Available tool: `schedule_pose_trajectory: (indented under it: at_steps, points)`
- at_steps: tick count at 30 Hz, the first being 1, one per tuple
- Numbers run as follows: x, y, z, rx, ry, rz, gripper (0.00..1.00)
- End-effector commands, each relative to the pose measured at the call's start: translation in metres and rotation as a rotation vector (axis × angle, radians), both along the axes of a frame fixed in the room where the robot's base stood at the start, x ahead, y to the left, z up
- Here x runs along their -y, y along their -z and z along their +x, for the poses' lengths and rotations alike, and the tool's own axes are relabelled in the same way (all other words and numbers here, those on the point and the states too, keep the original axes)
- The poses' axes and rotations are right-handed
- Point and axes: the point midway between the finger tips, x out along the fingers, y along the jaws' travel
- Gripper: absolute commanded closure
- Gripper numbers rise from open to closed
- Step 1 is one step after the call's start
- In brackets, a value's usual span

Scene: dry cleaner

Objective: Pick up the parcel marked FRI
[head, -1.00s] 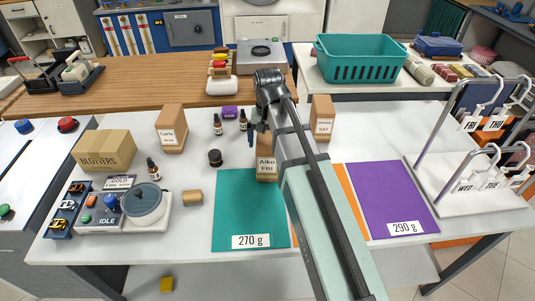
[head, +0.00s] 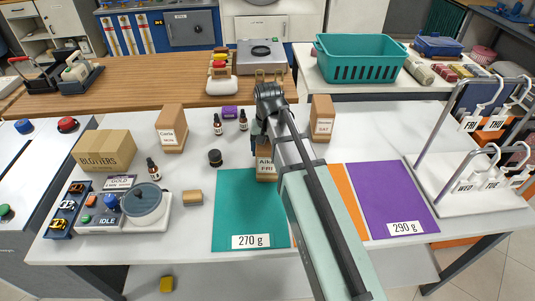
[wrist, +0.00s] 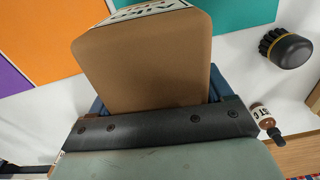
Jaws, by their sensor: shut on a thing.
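The parcel marked FRI (head: 265,170) is a tall brown box whose white label reads Aiko FRI. It stands upright at the back edge of the teal mat, and my arm hides part of its upper right. My gripper (head: 262,136) is at its upper part and shut on it. In the wrist view the parcel (wrist: 150,65) fills the space between the dark blue fingers, with its label partly visible at the top. I cannot see any clear gap under the parcel.
The Carla parcel (head: 172,130) stands to the left and the SAT parcel (head: 321,118) to the right. Small bottles (head: 218,124) and a dark round knob-like item (head: 215,157) are close on the left. The teal mat (head: 245,215) in front is bare except its 270 g label.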

Motion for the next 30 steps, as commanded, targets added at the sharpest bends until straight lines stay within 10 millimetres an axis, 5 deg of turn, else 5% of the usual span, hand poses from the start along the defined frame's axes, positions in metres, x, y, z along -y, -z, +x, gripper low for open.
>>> schedule_pose_trajectory:
  at_steps: [11,22,30]
  points:
    - [0.0,0.0,0.0,0.0,0.0,0.001,0.67]
    - [0.0,-0.007,0.001,0.001,0.0,0.001,0.68]
    - [0.0,-0.043,0.001,0.003,0.0,0.001,0.68]
